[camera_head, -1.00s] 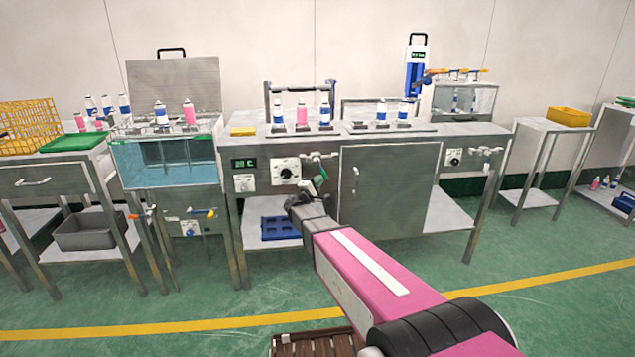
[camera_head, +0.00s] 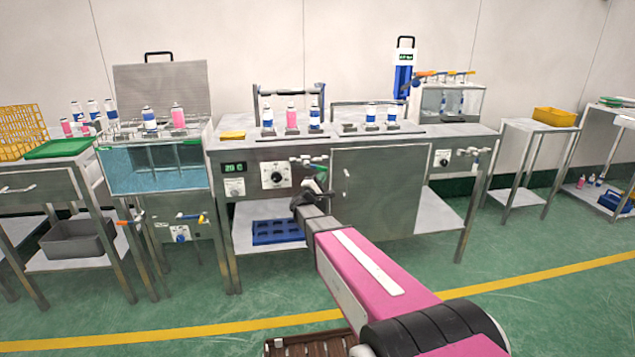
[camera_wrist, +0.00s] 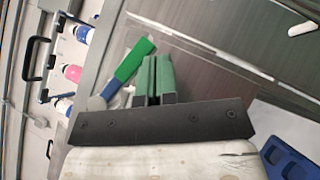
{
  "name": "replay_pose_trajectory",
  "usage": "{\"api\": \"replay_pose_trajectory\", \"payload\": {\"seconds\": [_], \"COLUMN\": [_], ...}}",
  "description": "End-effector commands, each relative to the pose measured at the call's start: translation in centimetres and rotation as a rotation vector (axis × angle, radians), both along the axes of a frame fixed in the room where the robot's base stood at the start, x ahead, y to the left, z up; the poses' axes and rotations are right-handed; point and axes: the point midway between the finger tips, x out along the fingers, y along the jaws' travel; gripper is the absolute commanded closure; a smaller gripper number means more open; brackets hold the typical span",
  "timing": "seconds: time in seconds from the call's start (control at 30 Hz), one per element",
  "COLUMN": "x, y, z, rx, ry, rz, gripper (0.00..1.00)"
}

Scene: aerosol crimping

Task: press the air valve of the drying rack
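My gripper (camera_head: 318,184) is in front of the metal bench, just below a silver valve fitting (camera_head: 310,161) on its front panel. The wrist view shows my gripper's two dark green fingers (camera_wrist: 157,78) close together, with nothing visible between them. Another valve fitting (camera_head: 470,153) is on the bench's right front. Which part is the drying rack's air valve is unclear.
The bench front has a dial (camera_head: 276,174) and a closed metal door (camera_head: 380,190). Bottles (camera_head: 291,120) stand on top. A blue tray (camera_head: 278,232) is on the lower shelf. A water tank (camera_head: 152,168) stands left.

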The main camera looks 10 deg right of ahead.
Motion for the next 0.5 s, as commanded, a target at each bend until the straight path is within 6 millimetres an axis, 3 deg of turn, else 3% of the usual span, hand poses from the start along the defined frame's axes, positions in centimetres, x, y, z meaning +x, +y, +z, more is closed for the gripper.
{"api": "replay_pose_trajectory", "payload": {"seconds": [0.5], "x": [0.0], "y": [-1.4], "z": [2.0], "rx": [0.0], "ry": [0.0], "rz": [0.0], "gripper": [1.0]}}
